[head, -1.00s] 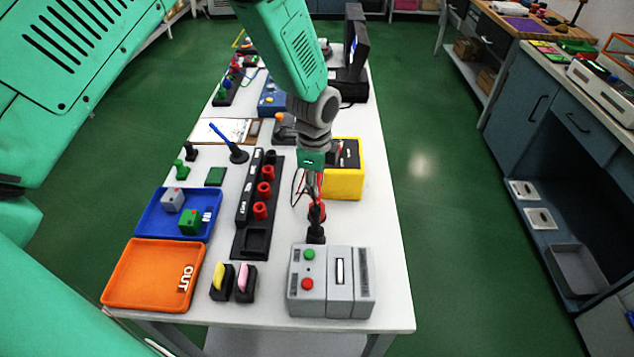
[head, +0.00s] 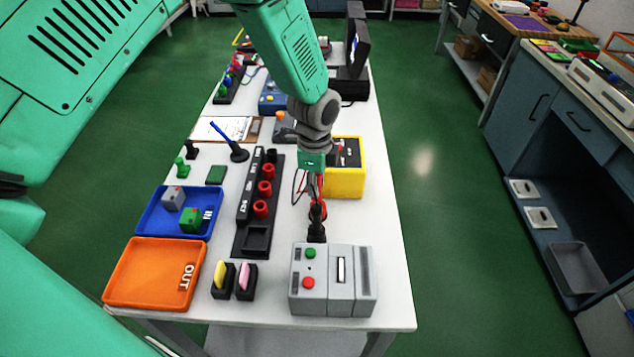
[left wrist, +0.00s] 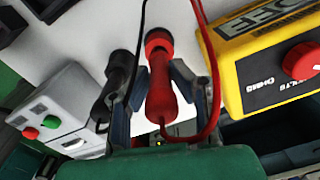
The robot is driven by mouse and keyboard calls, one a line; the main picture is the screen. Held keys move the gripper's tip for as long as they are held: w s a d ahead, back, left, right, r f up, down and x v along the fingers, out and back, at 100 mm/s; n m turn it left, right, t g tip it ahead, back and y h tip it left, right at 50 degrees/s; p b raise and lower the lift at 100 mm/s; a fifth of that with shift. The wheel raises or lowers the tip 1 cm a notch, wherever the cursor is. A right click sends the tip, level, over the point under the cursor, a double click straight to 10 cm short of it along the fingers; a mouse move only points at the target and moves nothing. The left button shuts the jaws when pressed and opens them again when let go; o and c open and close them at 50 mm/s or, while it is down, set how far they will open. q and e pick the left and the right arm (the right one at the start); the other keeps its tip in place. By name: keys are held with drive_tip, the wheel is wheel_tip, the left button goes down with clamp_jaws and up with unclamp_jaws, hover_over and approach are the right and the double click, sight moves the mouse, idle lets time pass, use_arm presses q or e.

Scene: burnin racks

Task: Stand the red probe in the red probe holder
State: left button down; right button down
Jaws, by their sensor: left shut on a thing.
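My left gripper (left wrist: 155,88) is shut on the red probe (left wrist: 163,92), whose handle sits between the two fingers with a red lead curling from its near end. In the head view the gripper (head: 314,186) hangs low over the table and mostly hides the probe. At the probe's far end is a wider round red piece (left wrist: 158,38), which looks like the red probe holder. I cannot tell whether the probe is inside it or only lined up with it. A black probe (left wrist: 110,95) stands beside it, at its black holder (left wrist: 121,62). My right gripper is out of view.
The yellow meter (head: 344,185) stands close on the right. The grey box with buttons (head: 333,283) is in front. A black rack with red cups (head: 243,208) is on the left, beside blue (head: 150,216) and orange (head: 120,280) trays.

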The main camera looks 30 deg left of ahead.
use_arm(q)
drive_tip(key=shift+f+b, duration=0.6)
drive_tip(key=shift+f, duration=0.75)
drive_tip(key=c, duration=1.3)
unclamp_jaws()
drive_tip(key=shift+a, duration=0.1)
drive_tip(key=shift+r, duration=0.1)
wheel_tip(320, 180, up, 12)
drive_tip(key=shift+s+f, duration=0.1)
drive_tip(key=shift+f, duration=0.05)
drive_tip(key=shift+s+f, duration=0.1)
